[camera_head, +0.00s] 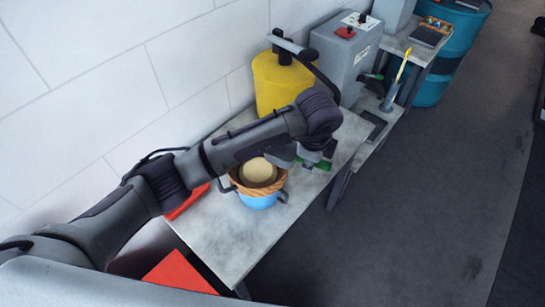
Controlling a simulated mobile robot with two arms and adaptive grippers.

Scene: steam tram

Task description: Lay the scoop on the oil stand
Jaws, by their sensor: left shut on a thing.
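My left arm reaches in from the left over the near grey table (223,235). Its wrist bends down above the table, and the left gripper (284,155) is mostly hidden beneath it, near the basket. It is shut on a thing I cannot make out. I cannot pick out the scoop with certainty. No stand is clearly marked as the oil stand; a second grey table (402,46) stands farther back with a grey tank (345,55) beside it. My right gripper is not in view.
A blue pot (259,201) holding a wicker basket (263,187) with a round beige thing stands on the near table. Green items (325,163) lie to its right. A yellow can (280,85) stands behind. A blue drum (433,85) is far right. The floor right is clear.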

